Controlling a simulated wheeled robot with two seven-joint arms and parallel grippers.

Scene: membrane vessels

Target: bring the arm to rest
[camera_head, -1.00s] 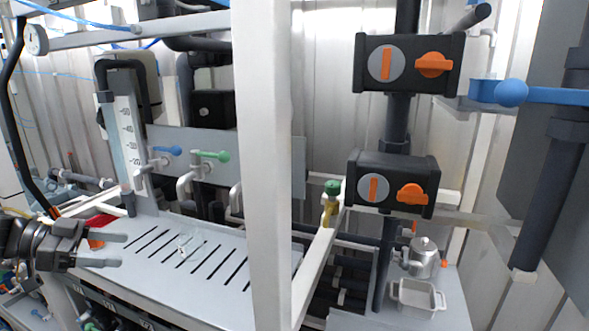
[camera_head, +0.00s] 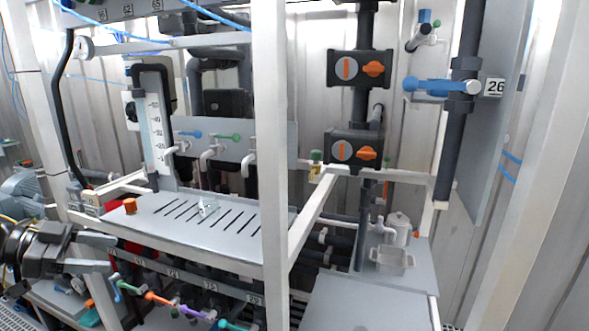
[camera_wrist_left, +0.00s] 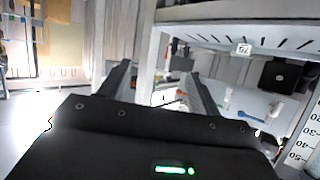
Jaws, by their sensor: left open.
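My left gripper (camera_head: 112,253) is at the lower left of the head view, in front of the left end of the slotted grey shelf (camera_head: 165,232). Its two dark fingers point right and are apart, with nothing between them. In the left wrist view the open fingers (camera_wrist_left: 161,90) reach away from the dark wrist body, with a white frame post beyond them. My right gripper is not in view.
A white frame post (camera_head: 270,150) stands upright before the rig. A pot (camera_head: 398,228) and a grey basket (camera_head: 391,259) stand at right.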

